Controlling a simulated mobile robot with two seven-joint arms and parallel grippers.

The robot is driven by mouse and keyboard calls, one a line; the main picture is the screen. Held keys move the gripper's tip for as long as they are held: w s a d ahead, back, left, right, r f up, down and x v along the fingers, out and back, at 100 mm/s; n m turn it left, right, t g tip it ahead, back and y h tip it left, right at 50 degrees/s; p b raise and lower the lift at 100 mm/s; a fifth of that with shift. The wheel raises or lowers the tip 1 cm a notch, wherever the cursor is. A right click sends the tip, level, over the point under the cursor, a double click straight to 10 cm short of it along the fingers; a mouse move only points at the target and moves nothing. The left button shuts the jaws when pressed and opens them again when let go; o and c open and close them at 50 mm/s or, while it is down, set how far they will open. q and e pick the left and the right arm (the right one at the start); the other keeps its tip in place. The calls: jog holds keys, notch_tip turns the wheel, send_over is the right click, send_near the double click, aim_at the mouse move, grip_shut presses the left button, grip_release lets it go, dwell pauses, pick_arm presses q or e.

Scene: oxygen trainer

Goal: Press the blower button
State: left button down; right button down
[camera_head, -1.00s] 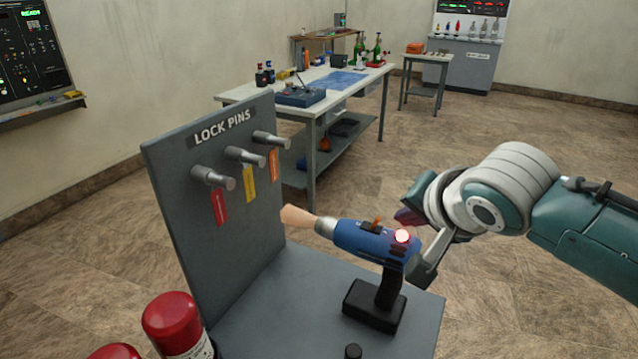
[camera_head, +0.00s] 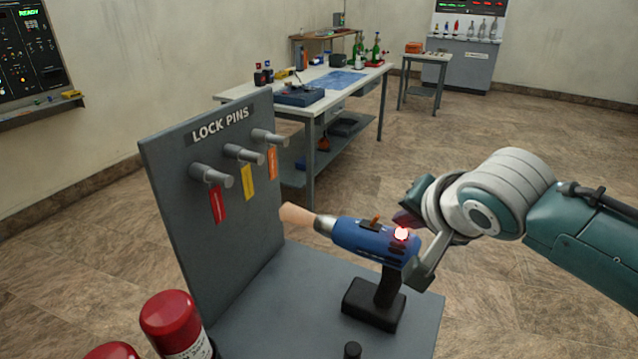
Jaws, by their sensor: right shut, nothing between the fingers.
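The blower (camera_head: 365,238) is a blue drill-shaped tool with a tan nozzle and a black handle and base. It stands upright on the grey stand, its nozzle pointing left toward the upright panel. My right gripper (camera_head: 415,270) reaches in from the right, with a grey finger close behind the blower's rear end. The gripper is shut with nothing held. I cannot tell whether a finger touches the blower or the button. My left gripper is not in view.
The grey panel (camera_head: 225,225) labelled LOCK PINS carries three metal pins with red, yellow and orange tags. Red cylinders (camera_head: 168,318) stand at the front left. A white workbench (camera_head: 335,95) with tools and bottles stands behind. The floor at right is open.

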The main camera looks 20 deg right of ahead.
jog(key=shift+f, duration=0.25)
dwell(0.4)
jog(key=shift+r, duration=0.15)
jog(key=shift+r+p, duration=0.6)
jog(key=shift+p, duration=0.15)
jog(key=shift+r, duration=0.15)
notch_tip(320, 180, up, 6)
jog(key=p, duration=0.6)
jog(key=shift+p, duration=0.3)
